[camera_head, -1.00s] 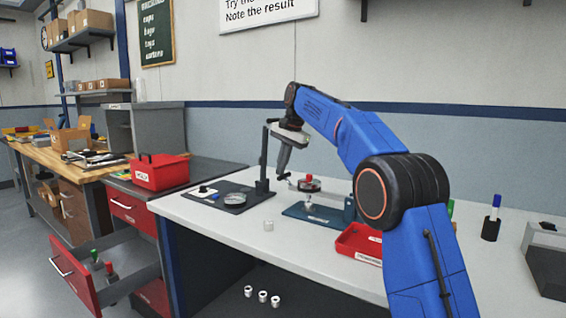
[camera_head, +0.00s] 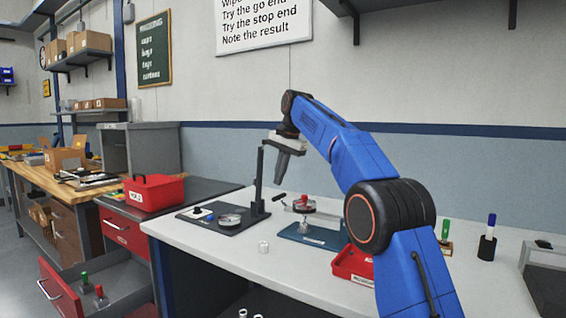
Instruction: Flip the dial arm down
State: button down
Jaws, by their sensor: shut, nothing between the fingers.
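A black upright arm (camera_head: 260,176) rises from the right end of a dark flat base (camera_head: 206,222) on the white bench; it appears to be the dial arm. A round, pale-faced part (camera_head: 230,220) lies on that base. My gripper (camera_head: 278,182) points down just right of the upright arm, its fingers together and empty. Its tips are above the bench. Whether it touches the arm is too small to tell. The gripper's upper part overlaps the region by the arm's top.
Right of the base, a blue plate (camera_head: 308,236) carries a red and black round part (camera_head: 303,204) with a dark-ended lever. A red tray (camera_head: 352,264) and pen holder (camera_head: 487,250) are farther right. A small white cylinder (camera_head: 263,247) stands in front. A red drawer (camera_head: 60,295) hangs open.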

jog(key=v, duration=0.7)
dwell(0.3)
jog(key=shift+a, duration=0.1)
